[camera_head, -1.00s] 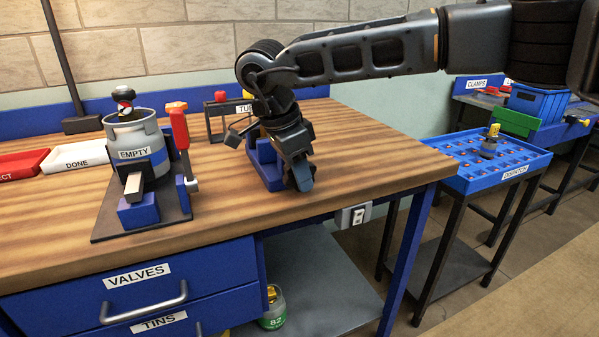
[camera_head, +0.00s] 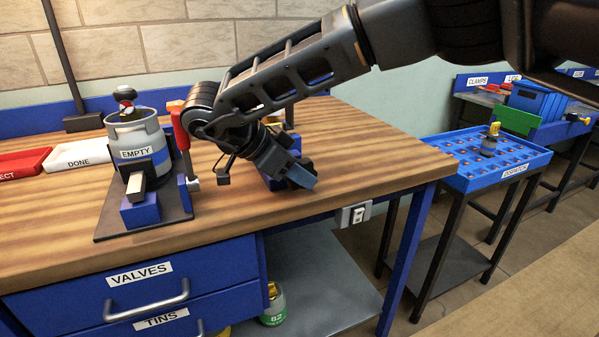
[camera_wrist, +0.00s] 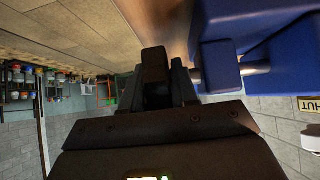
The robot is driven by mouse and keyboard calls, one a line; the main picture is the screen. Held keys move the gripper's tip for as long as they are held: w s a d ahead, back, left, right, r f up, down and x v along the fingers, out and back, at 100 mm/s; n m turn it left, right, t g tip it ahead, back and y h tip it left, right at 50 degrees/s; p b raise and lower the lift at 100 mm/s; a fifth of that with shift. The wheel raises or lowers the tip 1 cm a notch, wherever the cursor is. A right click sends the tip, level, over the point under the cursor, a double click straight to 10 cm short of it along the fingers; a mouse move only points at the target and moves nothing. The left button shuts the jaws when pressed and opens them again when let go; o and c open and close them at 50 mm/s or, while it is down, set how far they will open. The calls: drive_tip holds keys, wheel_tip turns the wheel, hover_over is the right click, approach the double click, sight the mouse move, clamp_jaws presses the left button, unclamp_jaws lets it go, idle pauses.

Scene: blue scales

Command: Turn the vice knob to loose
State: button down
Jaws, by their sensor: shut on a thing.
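The blue vice (camera_wrist: 262,18) fills the upper right of the wrist view, with a light rod (camera_wrist: 222,74) running into its blocks. In the head view my wrist hides most of it. My gripper (camera_wrist: 155,80) is shut on a dark bar-shaped piece (camera_wrist: 154,62), apparently the vice knob's handle, beside the blue blocks. In the head view my gripper (camera_head: 296,172) is tilted down to the right, low over the bench near its front edge. The fingertips and the rest of the knob are hidden there.
A white DONE tray (camera_head: 76,157) lies further left. The bench (camera_head: 365,160) is clear to the right of my gripper.

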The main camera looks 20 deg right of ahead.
drive_tip(key=c, duration=1.2)
unclamp_jaws()
drive_tip(key=shift+c, duration=0.2)
drive_tip(key=v, duration=0.8)
drive_tip(key=shift+d, duration=0.1)
